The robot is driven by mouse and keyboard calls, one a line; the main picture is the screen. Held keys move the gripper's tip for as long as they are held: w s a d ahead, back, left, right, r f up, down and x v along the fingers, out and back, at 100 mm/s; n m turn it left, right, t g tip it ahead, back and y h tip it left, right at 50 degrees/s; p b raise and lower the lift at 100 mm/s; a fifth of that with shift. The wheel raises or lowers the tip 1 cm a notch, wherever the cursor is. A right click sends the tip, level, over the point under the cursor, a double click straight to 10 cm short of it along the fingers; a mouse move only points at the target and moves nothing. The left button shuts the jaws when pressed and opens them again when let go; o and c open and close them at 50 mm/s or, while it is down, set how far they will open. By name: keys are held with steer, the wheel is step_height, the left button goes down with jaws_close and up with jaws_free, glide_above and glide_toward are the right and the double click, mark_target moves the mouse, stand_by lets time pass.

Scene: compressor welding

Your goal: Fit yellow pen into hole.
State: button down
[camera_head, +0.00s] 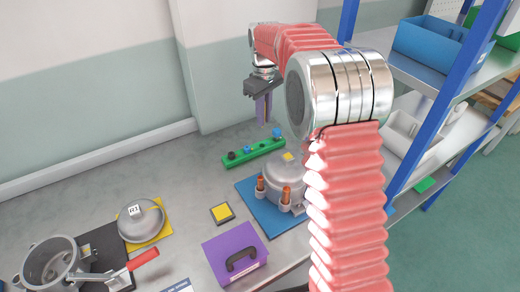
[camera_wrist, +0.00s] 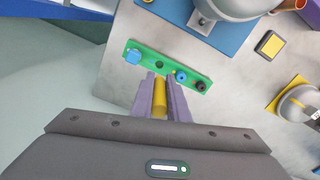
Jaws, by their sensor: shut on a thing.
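My gripper (camera_wrist: 160,97) is shut on the yellow pen (camera_wrist: 160,100), which lies between its two purple fingers in the wrist view. In the head view my gripper (camera_head: 263,108) hangs above the bench, pointing down, and the pen is hidden there. The green holder (camera_wrist: 147,55) lies ahead of the fingertips in the wrist view. It has a dark open hole (camera_wrist: 159,65) between a large blue piece (camera_wrist: 133,56) and a smaller blue piece (camera_wrist: 181,75). A black piece (camera_wrist: 201,86) is at one end. The holder (camera_head: 262,149) lies below my gripper in the head view. I cannot tell the pen tip's height over it.
A metal compressor (camera_head: 286,180) stands on a blue mat (camera_head: 250,194) in front of the holder. A purple box (camera_head: 220,243), a yellow-topped block (camera_head: 222,212), a lidded part (camera_head: 141,220) and a pot (camera_head: 50,262) are nearer. A blue-posted shelf (camera_head: 434,115) stands at the right.

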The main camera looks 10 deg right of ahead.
steer(key=shift+f, duration=2.5)
steer(key=shift+f, duration=2.5)
steer(key=c, duration=1.7)
jaws_free()
steer(key=shift+f, duration=0.1)
step_height(320, 180, up, 12)
